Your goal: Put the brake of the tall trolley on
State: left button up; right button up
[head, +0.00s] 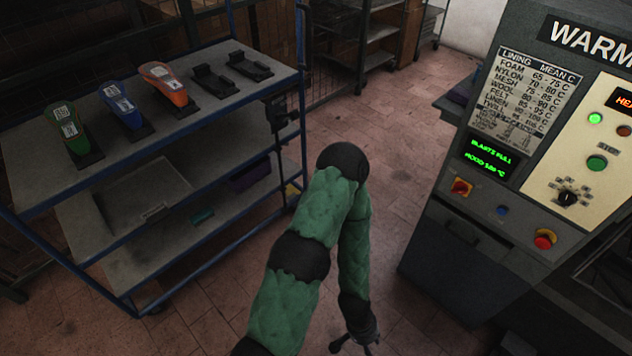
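The tall trolley (150,276) has a blue frame and grey shelves and stands at the left. A dark bracket-like part (279,112) sits on its right end post, and a smaller dark part (292,189) is lower down. I cannot tell whether either belongs to the brake. My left arm, in a green sleeve, rises from the bottom and bends down. My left gripper (354,347) hangs at the bottom edge, right of the trolley, fingers apart and empty. My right gripper is out of view.
Green (67,127), blue (121,104) and orange (164,84) shoe-shaped pieces sit on the top shelf beside two bare black holders. A grey machine (455,240) with a control panel stands at the right. Tiled floor (405,130) between them is clear.

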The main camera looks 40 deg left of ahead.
aim_at(294, 113)
jog(key=k+l+u, duration=0.1)
jog(key=u, duration=2.4)
jog(key=l, duration=0.1)
jog(key=i+z, duration=0.05)
